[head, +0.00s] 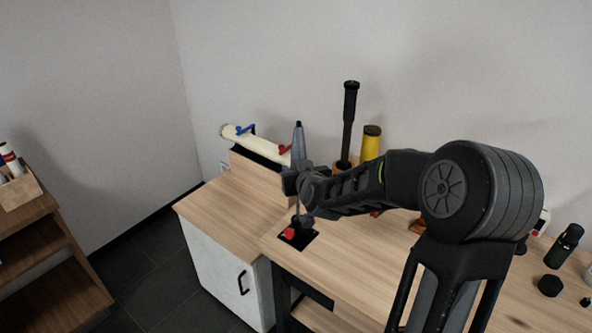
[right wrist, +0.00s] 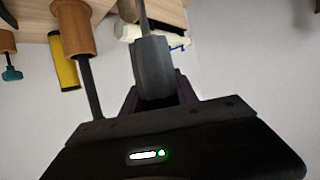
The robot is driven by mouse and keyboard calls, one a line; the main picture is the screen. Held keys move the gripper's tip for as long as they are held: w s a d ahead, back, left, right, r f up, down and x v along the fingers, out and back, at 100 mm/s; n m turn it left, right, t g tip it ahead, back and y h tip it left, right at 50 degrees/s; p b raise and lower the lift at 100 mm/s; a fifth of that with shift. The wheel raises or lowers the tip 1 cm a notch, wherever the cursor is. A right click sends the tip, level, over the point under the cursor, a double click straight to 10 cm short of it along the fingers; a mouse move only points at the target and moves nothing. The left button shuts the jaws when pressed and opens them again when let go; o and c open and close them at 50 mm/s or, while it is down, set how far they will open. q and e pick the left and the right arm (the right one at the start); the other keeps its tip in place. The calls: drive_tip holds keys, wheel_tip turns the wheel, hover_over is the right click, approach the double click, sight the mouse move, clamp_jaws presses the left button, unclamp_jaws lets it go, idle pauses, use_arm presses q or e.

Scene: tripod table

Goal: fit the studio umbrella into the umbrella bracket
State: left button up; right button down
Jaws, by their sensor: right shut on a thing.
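The studio umbrella (head: 298,140) is folded, grey and roughly upright, with its dark tip up. My right gripper (head: 297,183) is shut around its middle. In the right wrist view the umbrella (right wrist: 152,72) sits between my right gripper's fingers (right wrist: 156,98), its thin shaft running toward the table. In the head view, a dark fitting with a red knob (head: 289,233), which looks like the umbrella bracket, is at the table's left end. The umbrella's lower end shows just above or at it; I cannot tell whether they touch. My left gripper is not in view.
A black pole (head: 348,120) stands in a wooden holder behind my right arm, beside a yellow tube (head: 371,142). A cream tube (head: 256,143) with blue and red clamps lies at the back left. Dark bottles (head: 563,246) stand at far right. The table front (head: 370,275) is clear.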

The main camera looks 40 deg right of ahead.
drive_tip(key=shift+f+b, duration=1.3)
drive_tip(key=shift+f, duration=0.1)
drive_tip(key=c, duration=0.9)
unclamp_jaws()
drive_tip(key=shift+r, duration=0.1)
drive_tip(key=shift+o, duration=0.2)
drive_tip(key=v, duration=0.7)
drive_tip(key=shift+s, duration=0.4)
drive_tip(key=shift+a, duration=0.15)
